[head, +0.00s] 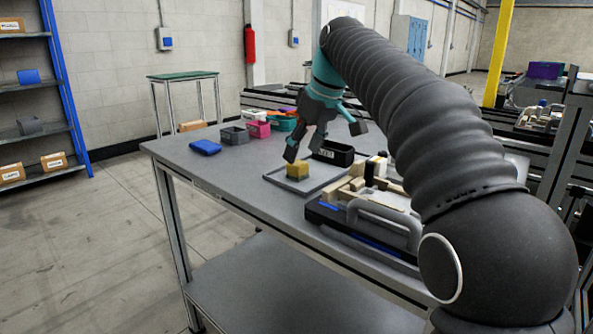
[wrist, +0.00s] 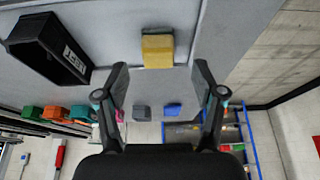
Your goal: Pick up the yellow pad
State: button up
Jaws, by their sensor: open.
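The yellow pad (head: 298,170) is a small yellow block on a flat grey tray (head: 274,177) on the table. My gripper (head: 322,150) is open and empty, above the tray and close to the pad in the head view. In the wrist view my gripper's fingertips (wrist: 159,68) stand wide apart, with the pad just beyond them, in line with the gap. The fingers do not appear to touch it.
A black bin (head: 334,153) stands behind the tray, also large in the wrist view (wrist: 48,48). Wooden pieces on a pallet fixture (head: 372,205) lie right of the tray. A blue item (head: 205,147) and several small bins (head: 235,134) sit farther back. The table's left front is clear.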

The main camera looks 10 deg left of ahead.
aim_at(298, 162)
jog(key=shift+x, duration=2.3)
jog(key=shift+d, duration=0.2)
jog(key=c, duration=1.1)
jog(key=shift+o, duration=0.2)
jog(key=shift+r, duration=0.1)
jog(key=shift+w+r, duration=0.1)
jog(key=shift+r, duration=0.35)
notch_tip(298, 162, up, 3)
jog(key=s+d+r, duration=0.2)
jog(key=d+r, duration=0.5)
jog(key=d, duration=0.4)
jog(key=shift+s, duration=0.35)
jog(key=shift+o, duration=0.4)
jog(key=shift+d, duration=0.15)
